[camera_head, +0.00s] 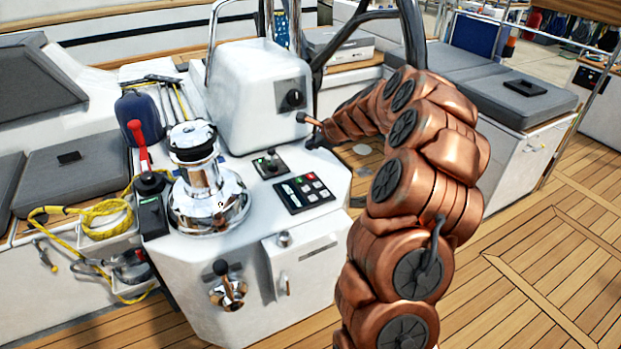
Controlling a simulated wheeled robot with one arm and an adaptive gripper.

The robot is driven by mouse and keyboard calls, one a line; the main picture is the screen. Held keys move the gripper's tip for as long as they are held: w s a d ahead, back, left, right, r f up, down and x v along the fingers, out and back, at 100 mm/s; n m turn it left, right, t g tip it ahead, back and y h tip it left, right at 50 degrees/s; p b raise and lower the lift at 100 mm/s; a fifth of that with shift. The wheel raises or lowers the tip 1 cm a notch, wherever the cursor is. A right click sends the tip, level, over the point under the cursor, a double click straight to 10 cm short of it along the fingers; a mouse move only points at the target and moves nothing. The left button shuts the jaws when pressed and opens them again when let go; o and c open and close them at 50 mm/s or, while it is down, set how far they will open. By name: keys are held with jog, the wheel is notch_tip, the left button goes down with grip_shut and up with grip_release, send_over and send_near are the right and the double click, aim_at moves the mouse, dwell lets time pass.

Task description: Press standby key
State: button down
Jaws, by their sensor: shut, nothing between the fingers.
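The key labels are too small to read, so I cannot tell which is the standby key. My copper arm rises right of the console and bends left over its far right side. My gripper (315,140) shows small and dark at the arm's end, beyond the panel and above it in the picture. It looks shut and empty, apart from the panel; its fingertips are hard to make out.
Left of the panel stand a chrome winch (207,185) and a small joystick (269,165). A white pod (262,95) rises behind, with a copper-shafted lever (308,119) close to my gripper. Open teak deck (540,250) lies right.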

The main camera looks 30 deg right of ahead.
jog(key=shift+f, duration=0.1)
jog(key=b, duration=0.6)
send_over(311, 177)
notch_tip(311, 177, down, 6)
jog(key=shift+f, duration=0.1)
jog(key=shift+s+f+b, duration=0.1)
jog(key=shift+f+b, duration=0.3)
jog(key=shift+f, duration=0.8)
jog(key=shift+f, duration=0.2)
dwell(0.4)
jog(key=shift+f, duration=0.15)
jog(key=shift+f, duration=0.5)
dwell(1.1)
jog(key=shift+r+p, duration=0.9)
jog(key=shift+p, duration=0.1)
jog(key=shift+r, duration=0.1)
